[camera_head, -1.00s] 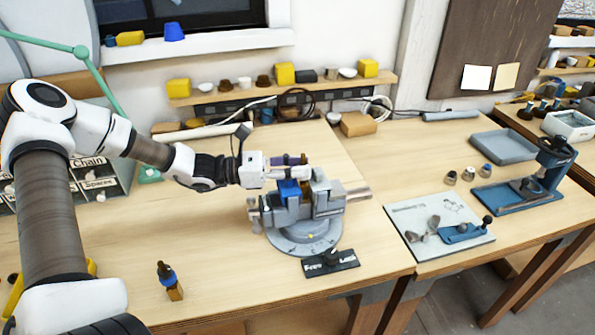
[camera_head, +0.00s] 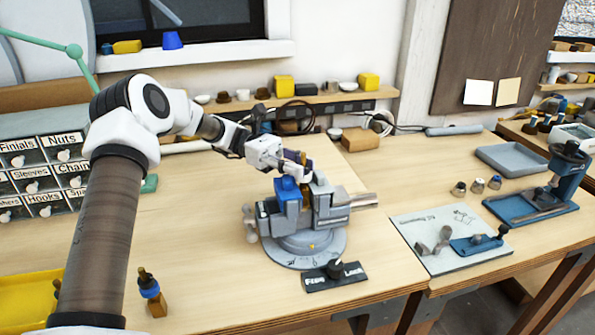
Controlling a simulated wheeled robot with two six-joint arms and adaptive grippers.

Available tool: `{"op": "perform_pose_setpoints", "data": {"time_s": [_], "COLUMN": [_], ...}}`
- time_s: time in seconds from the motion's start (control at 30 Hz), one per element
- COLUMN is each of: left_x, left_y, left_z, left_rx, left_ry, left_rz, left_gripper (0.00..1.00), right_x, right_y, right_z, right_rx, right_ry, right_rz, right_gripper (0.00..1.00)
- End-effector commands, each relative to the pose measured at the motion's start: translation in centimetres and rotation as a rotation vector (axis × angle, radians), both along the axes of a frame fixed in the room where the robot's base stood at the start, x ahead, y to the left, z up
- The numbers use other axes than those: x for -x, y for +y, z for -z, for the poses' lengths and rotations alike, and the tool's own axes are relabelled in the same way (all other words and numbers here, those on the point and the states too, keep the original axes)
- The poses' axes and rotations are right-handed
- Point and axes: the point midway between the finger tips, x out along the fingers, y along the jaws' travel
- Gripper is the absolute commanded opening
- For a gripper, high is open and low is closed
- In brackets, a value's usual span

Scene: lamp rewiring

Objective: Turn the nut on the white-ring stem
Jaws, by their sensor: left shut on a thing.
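My left gripper (camera_head: 292,174) reaches in from the left over the grey vise (camera_head: 328,208) on the bench. It is shut on a small part just above the vise's blue jaw piece (camera_head: 288,191); this looks like the nut, but the fingers mostly hide it. A thin brass-coloured piece (camera_head: 303,157) stands up by the fingertips. I cannot make out a white ring on the stem. The vise sits on a round grey base (camera_head: 303,256). My right gripper is not in view.
A black Free/Lock plate (camera_head: 335,278) lies in front of the vise. Labelled drawers (camera_head: 45,165) stand at the left. A white board (camera_head: 420,228) and a blue stand (camera_head: 535,200) are at the right.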

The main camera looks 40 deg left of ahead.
Motion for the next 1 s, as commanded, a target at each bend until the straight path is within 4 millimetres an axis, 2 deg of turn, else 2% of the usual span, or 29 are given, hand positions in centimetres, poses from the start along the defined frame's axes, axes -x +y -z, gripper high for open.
{"op": "perform_pose_setpoints", "data": {"time_s": [0.57,0.6,0.67,1.0], "left_x": [-0.08,-0.08,-0.08,-0.06], "left_y": [-0.02,-0.01,-0.01,-0.02], "left_z": [-0.22,-0.22,-0.22,-0.38], "left_rx": [0.004,0.004,0.004,0.003], "left_ry": [-0.004,-0.004,-0.004,-0.003], "left_rz": [0.039,0.039,0.039,0.039], "left_gripper": [0.00,0.34,0.53,0.53], "right_x": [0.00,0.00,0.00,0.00], "right_y": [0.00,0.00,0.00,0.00], "right_z": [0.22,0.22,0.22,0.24], "right_rx": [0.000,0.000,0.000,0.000], "right_ry": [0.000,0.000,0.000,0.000], "right_rz": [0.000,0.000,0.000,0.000], "right_gripper": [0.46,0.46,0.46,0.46]}}
